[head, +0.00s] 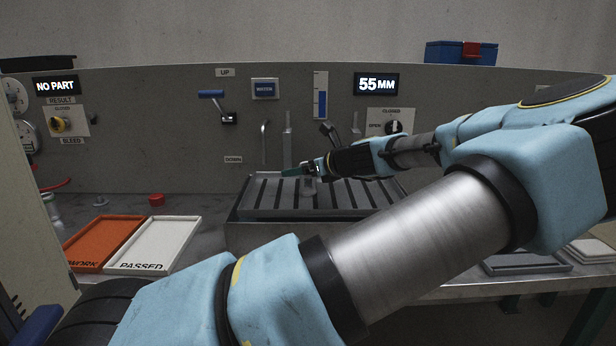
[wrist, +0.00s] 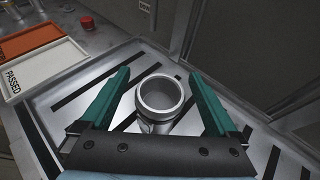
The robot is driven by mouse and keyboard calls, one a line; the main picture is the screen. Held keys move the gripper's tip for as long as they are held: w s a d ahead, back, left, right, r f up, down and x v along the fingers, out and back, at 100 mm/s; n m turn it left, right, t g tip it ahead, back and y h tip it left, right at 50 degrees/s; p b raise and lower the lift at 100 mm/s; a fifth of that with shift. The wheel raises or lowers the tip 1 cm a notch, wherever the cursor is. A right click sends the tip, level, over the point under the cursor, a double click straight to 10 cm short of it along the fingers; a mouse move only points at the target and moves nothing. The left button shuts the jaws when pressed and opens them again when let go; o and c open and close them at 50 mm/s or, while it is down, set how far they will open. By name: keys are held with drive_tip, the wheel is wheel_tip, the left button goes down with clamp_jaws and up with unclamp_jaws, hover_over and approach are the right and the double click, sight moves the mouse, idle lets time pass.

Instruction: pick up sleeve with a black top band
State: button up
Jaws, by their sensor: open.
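A grey metal sleeve (wrist: 160,96) stands on the slotted metal bed (head: 360,209) in the wrist view. I look down into its open round top, and the rim looks plain grey; I see no black band from here. My gripper (wrist: 158,74) is open, with one teal finger on each side of the sleeve and a gap on both sides. In the head view my gripper (head: 297,171) is low over the bed. I cannot clearly make out the sleeve there.
An orange tray (head: 90,242) and a white PASSED tray (head: 158,243) lie at the left, with a red cap (head: 156,199) behind. The panel behind carries a blue lever (head: 211,94), a 55 MM display (head: 377,84) and a NO PART display (head: 55,86).

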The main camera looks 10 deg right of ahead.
drive_tip(key=shift+w+a+f, duration=0.1)
drive_tip(key=shift+w, duration=0.1)
clamp_jaws()
idle(0.6)
